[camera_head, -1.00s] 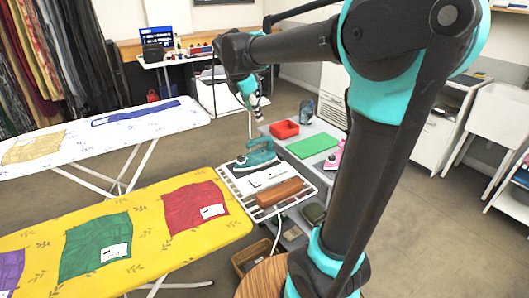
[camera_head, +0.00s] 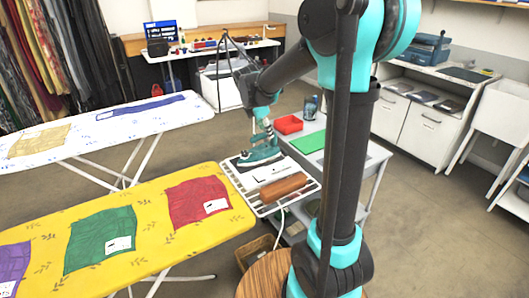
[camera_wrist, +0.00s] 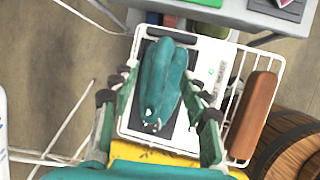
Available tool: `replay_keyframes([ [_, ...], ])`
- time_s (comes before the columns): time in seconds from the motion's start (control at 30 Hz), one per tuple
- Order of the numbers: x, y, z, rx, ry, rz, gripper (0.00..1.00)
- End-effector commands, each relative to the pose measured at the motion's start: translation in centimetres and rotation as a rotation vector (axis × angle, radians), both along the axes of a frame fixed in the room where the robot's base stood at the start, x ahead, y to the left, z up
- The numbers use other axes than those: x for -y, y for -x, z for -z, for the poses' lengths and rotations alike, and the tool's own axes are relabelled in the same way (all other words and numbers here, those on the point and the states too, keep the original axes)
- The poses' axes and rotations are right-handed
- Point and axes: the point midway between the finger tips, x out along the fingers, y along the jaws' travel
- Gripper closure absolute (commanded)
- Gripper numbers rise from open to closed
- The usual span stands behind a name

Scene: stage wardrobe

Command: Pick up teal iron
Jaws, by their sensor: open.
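The teal iron (camera_head: 258,152) stands on a dark pad on the white wire rack (camera_head: 259,205) at the end of the yellow ironing board. In the wrist view the iron (camera_wrist: 162,80) lies between the two fingers of my open gripper (camera_wrist: 159,108), its top towards the camera. In the head view my gripper (camera_head: 262,128) is just above the iron. The wrist view shows a finger on each side of the iron, with gaps; I cannot tell how far the fingertips reach down beside it.
A brown roll (camera_head: 283,187) lies on the rack beside the iron. A red tray (camera_head: 288,124) and a green mat (camera_head: 309,142) are on the grey table behind. The yellow ironing board (camera_head: 140,222) carries folded cloths. A wooden barrel (camera_wrist: 290,150) is at right in the wrist view.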

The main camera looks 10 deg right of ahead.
Motion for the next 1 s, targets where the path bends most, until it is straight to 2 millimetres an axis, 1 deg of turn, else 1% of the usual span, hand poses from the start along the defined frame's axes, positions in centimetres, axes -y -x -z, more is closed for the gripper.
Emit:
replay_keyframes([
  [0.1, 0.2, -0.6, 1.8, 0.0, 0.0, 0.001, 0.54],
  [0.23, 0.6, -1.1, 3.1, 0.001, -0.001, 0.002, 0.54],
  [0.37, 0.8, -1.2, 3.7, 0.001, -0.001, 0.002, 0.54],
  [0.53, 0.8, -1.2, 3.7, 0.0, 0.0, 0.001, 0.54],
  [0.57, 0.8, -1.2, 3.7, 0.0, 0.0, 0.001, 0.56],
  [0.9, 0.8, -1.2, 3.7, 0.0, 0.0, 0.001, 0.98],
  [0.93, 0.8, -1.2, 3.7, 0.0, 0.0, 0.001, 1.0],
  [1.0, 0.8, -1.2, 3.7, 0.0, 0.0, 0.001, 1.0],
])
